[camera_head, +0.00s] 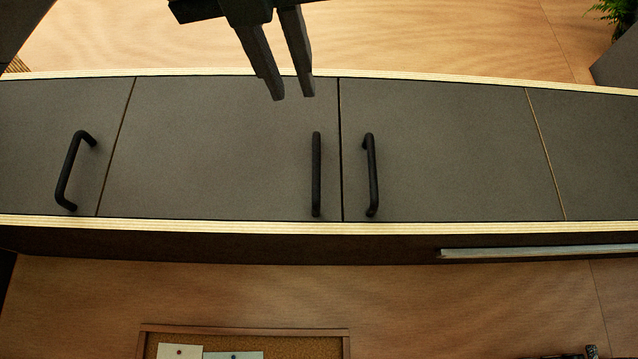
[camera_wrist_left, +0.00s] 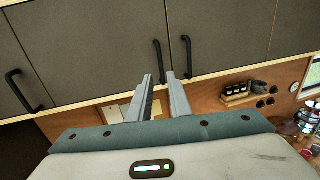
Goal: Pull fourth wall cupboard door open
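A row of dark grey wall cupboard doors runs across the head view. A left-middle door (camera_head: 215,140) and a right-middle door (camera_head: 460,150) meet at a dark seam, all looking closed. Their black handles stand either side of the seam: the left one (camera_head: 316,175) and the right one (camera_head: 371,175). They also show in the left wrist view, left (camera_wrist_left: 158,60) and right (camera_wrist_left: 187,57). I cannot tell which door counts as fourth. My left gripper (camera_head: 292,97) is open and empty, its fingers reaching down from the top, above the left-middle handle in the picture. My right gripper is out of view.
Another handle (camera_head: 72,170) is on a door further left. A corkboard (camera_head: 245,331) with papers hangs below the cupboards. The left wrist view shows a small shelf with jars (camera_wrist_left: 238,90) at the right. A plant (camera_head: 615,10) is at the top right.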

